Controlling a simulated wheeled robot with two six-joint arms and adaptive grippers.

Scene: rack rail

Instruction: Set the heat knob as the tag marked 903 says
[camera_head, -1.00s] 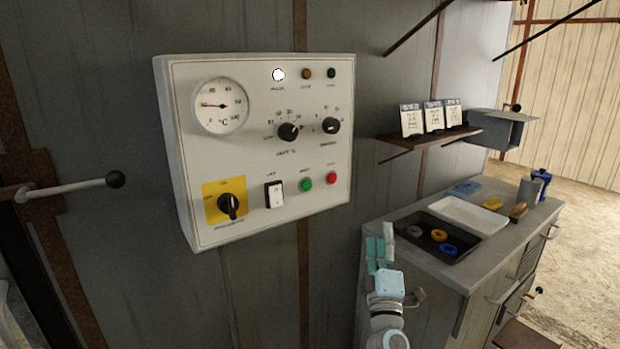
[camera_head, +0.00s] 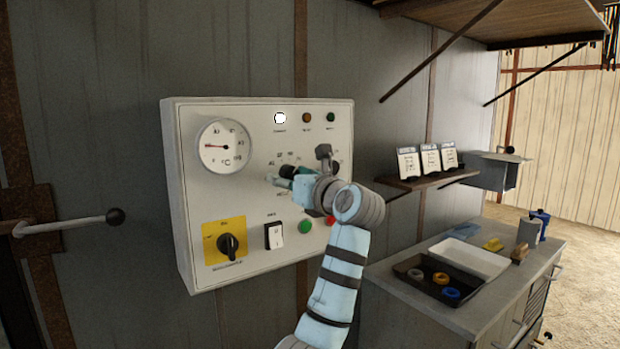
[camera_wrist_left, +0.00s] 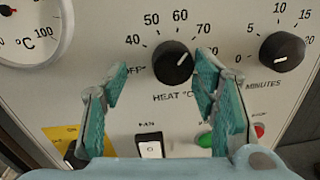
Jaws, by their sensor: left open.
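The heat knob (camera_wrist_left: 173,62) is black and round on the white control panel (camera_head: 182,190). In the left wrist view its white line points up and right, toward about 70 on a scale marked OFF, 40, 50, 60, 70. My left gripper (camera_wrist_left: 161,76) is open, its teal fingers on either side of the knob's lower part in that view; I cannot tell whether they touch it. In the head view the left gripper (camera_head: 282,180) partly covers the knob. Three white tags (camera_head: 430,160) stand on a wall shelf; their print is too small to tell which is 903.
The minutes knob (camera_wrist_left: 282,52) is right of the heat knob. A fan switch (camera_wrist_left: 149,146), a green button (camera_head: 305,227) and a yellow-plated rotary switch (camera_head: 228,245) sit below. A cabinet with trays (camera_head: 484,262) stands at right. A lever (camera_head: 65,224) projects at left.

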